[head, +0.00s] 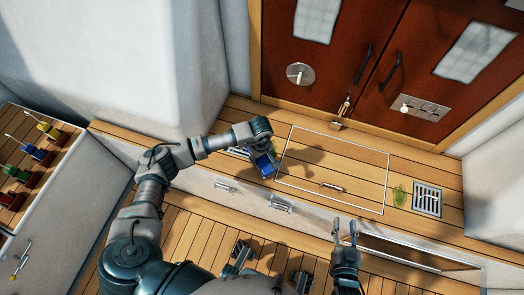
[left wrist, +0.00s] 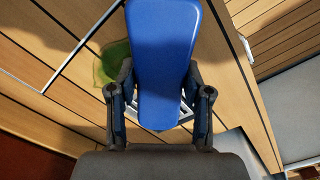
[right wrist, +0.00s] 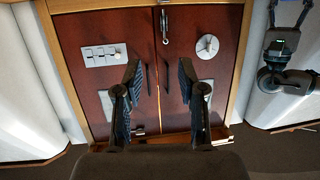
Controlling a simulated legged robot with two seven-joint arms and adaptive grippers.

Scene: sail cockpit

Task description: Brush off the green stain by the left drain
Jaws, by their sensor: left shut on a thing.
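My left gripper (head: 262,150) is shut on a blue brush (head: 265,167), held over the wooden deck by the left drain (head: 236,152). In the left wrist view the blue brush (left wrist: 162,60) stands between the fingers, and its underside is hidden. The green stain (left wrist: 112,64) shows partly beside the brush in that view. The left drain is mostly covered by my arm in the head view and by the brush in the left wrist view. I cannot tell whether the brush touches the deck. My right gripper (head: 345,235) is open and empty.
A second green stain (head: 400,195) lies beside the right drain (head: 427,199). A white-framed hatch (head: 333,165) with a handle lies between the drains. Red-brown doors (head: 340,60) stand behind. Colored clutches or cleats (head: 38,155) sit on a ledge at left.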

